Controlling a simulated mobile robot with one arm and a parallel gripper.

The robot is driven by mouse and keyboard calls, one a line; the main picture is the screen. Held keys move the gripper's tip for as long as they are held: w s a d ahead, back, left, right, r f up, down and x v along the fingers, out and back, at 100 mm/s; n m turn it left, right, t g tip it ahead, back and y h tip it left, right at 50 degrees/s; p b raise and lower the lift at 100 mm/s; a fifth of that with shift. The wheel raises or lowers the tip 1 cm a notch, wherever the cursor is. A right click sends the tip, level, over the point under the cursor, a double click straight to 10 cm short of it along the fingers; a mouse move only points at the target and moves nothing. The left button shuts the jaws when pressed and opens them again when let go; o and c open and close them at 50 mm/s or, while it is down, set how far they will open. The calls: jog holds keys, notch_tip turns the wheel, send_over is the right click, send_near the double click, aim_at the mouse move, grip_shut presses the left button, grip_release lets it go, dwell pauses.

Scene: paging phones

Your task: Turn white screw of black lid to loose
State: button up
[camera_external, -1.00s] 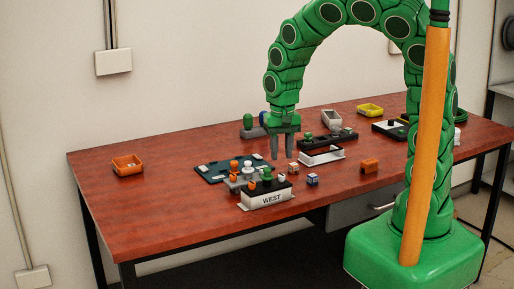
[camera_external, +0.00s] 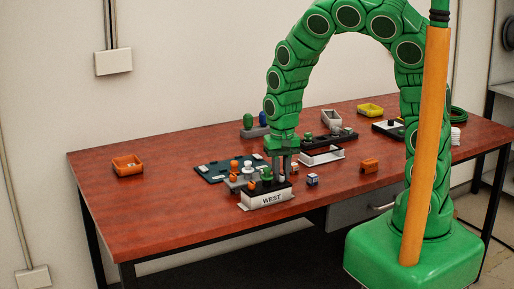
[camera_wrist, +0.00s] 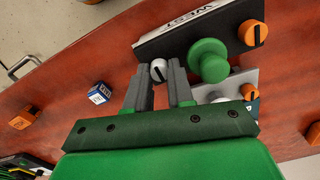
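The white screw (camera_wrist: 158,71), round with a dark slot, sits at the edge of the black lid (camera_wrist: 182,42) in the wrist view. The lid tops the white box labelled WEST (camera_external: 269,200) in the external view. My gripper (camera_wrist: 160,68) points down at the lid, its fingertips apart, one on each side of the screw. Whether they touch it cannot be told. My gripper (camera_external: 281,172) hides the screw in the external view. A green knob (camera_wrist: 208,62) and an orange slotted screw (camera_wrist: 252,33) are also on the lid.
Close by are a blue-and-white cube (camera_external: 312,179), an orange block (camera_external: 369,165) and a dark green board (camera_external: 212,172) with grey and orange parts. A second white-fronted unit (camera_external: 322,157) stands behind right. The table's left side is clear apart from an orange bin (camera_external: 127,164).

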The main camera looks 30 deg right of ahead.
aim_at(281, 174)
grip_shut()
jog(key=shift+m, duration=0.6)
jog(key=shift+o, duration=2.3)
grip_release()
jog(key=shift+r, duration=0.1)
jog(key=shift+r, duration=3.8)
